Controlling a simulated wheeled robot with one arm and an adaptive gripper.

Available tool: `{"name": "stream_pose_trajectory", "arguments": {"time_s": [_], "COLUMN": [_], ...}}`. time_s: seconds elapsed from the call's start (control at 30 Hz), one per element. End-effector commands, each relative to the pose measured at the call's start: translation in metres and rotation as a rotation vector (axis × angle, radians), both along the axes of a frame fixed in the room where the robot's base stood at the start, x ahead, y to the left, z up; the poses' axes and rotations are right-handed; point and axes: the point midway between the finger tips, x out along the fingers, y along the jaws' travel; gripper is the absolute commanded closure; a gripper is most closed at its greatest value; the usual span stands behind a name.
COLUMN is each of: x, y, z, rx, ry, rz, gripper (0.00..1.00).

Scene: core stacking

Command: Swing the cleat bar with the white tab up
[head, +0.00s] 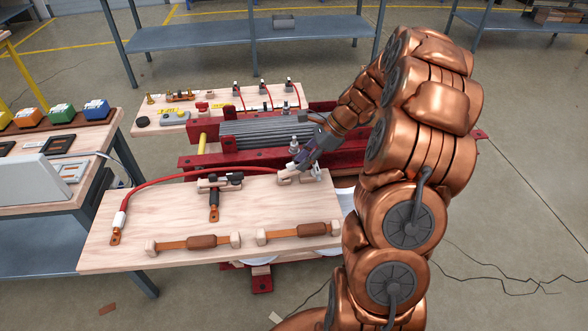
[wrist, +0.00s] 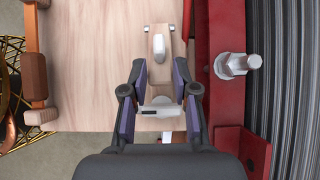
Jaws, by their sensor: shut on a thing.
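A light wooden cleat (head: 287,179) sits at the right end of the pale board, and it also shows in the wrist view (wrist: 158,67) with a white piece on top. My gripper (head: 308,165) reaches down over this end of the board. In the wrist view its two purple-padded fingers (wrist: 160,100) stand on either side of the cleat bar with the white tab (wrist: 159,112). They are shut on it, though the exact contact is partly hidden.
The pale board (head: 130,256) also carries two wooden-handled bars (head: 200,242) along its front. A red frame (head: 325,112) with grey ribbed sheets stands behind and shows close on the right in the wrist view, with a bolt (wrist: 224,64). A side table with bins stands left.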

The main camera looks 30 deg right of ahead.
Motion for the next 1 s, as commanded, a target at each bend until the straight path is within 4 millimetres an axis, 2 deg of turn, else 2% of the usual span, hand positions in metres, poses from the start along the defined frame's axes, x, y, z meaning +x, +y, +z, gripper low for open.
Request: {"name": "stream_pose_trajectory", "arguments": {"time_s": [0.03,0.13,0.57,1.0], "x": [0.001,0.002,0.003,0.007], "y": [0.001,0.003,0.005,0.017], "z": [0.007,0.012,0.013,0.028], "rx": [0.001,0.001,0.001,0.001], "ry": [-0.003,-0.002,-0.003,-0.002], "rz": [0.000,-0.001,-0.002,0.000], "gripper": [1.00,1.00,1.00,1.00]}}
